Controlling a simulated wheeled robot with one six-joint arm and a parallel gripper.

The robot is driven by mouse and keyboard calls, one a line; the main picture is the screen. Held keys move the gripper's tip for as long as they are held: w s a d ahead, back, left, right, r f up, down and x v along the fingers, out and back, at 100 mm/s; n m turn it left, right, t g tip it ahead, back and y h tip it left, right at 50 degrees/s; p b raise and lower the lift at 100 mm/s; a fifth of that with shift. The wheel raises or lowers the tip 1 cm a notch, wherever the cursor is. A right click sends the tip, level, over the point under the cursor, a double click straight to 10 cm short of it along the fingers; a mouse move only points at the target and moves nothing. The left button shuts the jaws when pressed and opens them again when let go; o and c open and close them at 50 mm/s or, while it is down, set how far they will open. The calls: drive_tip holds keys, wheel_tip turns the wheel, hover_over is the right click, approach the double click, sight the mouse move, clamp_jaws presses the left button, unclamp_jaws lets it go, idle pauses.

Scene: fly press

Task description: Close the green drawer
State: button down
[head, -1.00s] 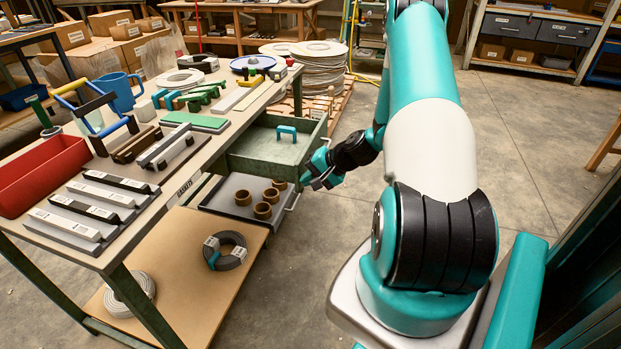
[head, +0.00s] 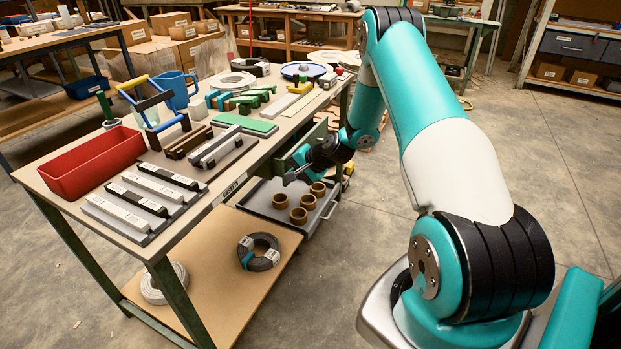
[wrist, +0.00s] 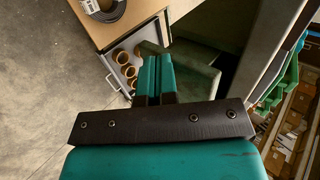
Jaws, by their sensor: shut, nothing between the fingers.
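The green drawer (head: 309,139) is under the right side of the workbench top. Its front is close to the bench edge in the head view, and its inside no longer shows. I cannot tell whether it is fully flush. My gripper (head: 289,179) is shut and empty, at the near end of the drawer front. The wrist view shows my two teal fingers (wrist: 155,75) together, with the green drawer (wrist: 197,74) close ahead of them. Whether the fingertips touch it is unclear. My wrist hides part of the drawer front.
Below, a grey drawer (head: 258,200) stands open with several brown rings (head: 299,215) in it. The bench top carries a red bin (head: 92,162), a green block (head: 245,124) and other parts. A lower shelf (head: 212,285) holds coils. Floor to the right is clear.

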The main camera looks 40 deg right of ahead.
drive_tip(key=w, duration=0.1)
drive_tip(key=w+a, duration=0.1)
drive_tip(key=w, duration=0.1)
drive_tip(key=shift+w, duration=0.15)
drive_tip(key=shift+w+a, duration=0.4)
drive_tip(key=shift+w, duration=0.15)
drive_tip(key=shift+a+r, duration=0.1)
drive_tip(key=shift+a, duration=0.05)
drive_tip(key=shift+s+d, duration=0.15)
drive_tip(key=shift+d, duration=0.1)
approach(285, 165)
drive_tip(key=shift+s+d+f+p, duration=0.2)
drive_tip(key=shift+s+d+f, duration=0.1)
drive_tip(key=shift+s+f, duration=0.2)
drive_tip(key=shift+s+d+f+p, duration=0.15)
drive_tip(key=shift+s+d+f, duration=0.15)
drive_tip(key=shift+s+f, duration=0.25)
drive_tip(key=shift+w, duration=0.15)
